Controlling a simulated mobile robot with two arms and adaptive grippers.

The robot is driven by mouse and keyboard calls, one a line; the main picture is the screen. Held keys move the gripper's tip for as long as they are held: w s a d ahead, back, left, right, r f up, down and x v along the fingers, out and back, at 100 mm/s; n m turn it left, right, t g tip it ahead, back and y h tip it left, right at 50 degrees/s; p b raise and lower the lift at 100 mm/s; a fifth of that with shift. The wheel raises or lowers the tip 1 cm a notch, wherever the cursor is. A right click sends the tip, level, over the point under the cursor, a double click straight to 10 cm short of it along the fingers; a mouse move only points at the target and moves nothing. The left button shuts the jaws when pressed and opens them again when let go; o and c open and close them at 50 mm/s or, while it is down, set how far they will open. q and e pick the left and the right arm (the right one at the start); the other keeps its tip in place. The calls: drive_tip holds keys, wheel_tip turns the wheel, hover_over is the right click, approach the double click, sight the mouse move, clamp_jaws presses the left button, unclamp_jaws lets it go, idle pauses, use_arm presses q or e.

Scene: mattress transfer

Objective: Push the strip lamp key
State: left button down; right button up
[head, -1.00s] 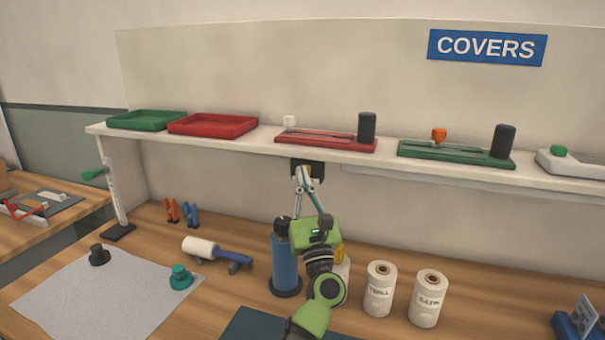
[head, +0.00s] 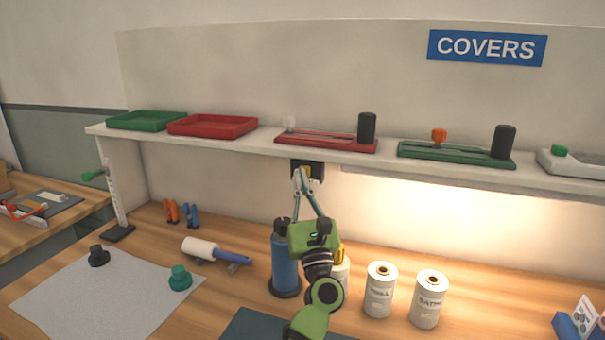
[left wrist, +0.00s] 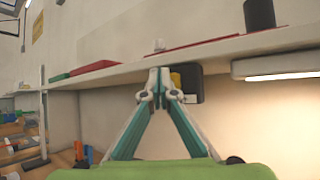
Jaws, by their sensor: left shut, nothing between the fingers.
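The strip lamp (left wrist: 279,68) is under the shelf to the right in the left wrist view, and it is lit. Its dark switch box (head: 308,169) hangs below the shelf edge, with a yellow key (left wrist: 175,80) partly hidden behind my fingertips. My left gripper (head: 300,172) is shut and empty, its fingertips at the front of the switch box. It also shows in the left wrist view (left wrist: 159,84). I cannot tell whether the tips still touch the key. My right gripper is not in view.
The shelf (head: 260,141) above carries trays and cover jigs. A grey mat (head: 100,295) lies at the left on the bench.

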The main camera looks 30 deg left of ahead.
use_arm(q)
drive_tip(key=s+d+p, duration=0.1)
drive_tip(key=s, duration=0.5)
drive_tip(key=shift+d, duration=0.2)
drive_tip(key=shift+w, duration=0.1)
idle(0.3)
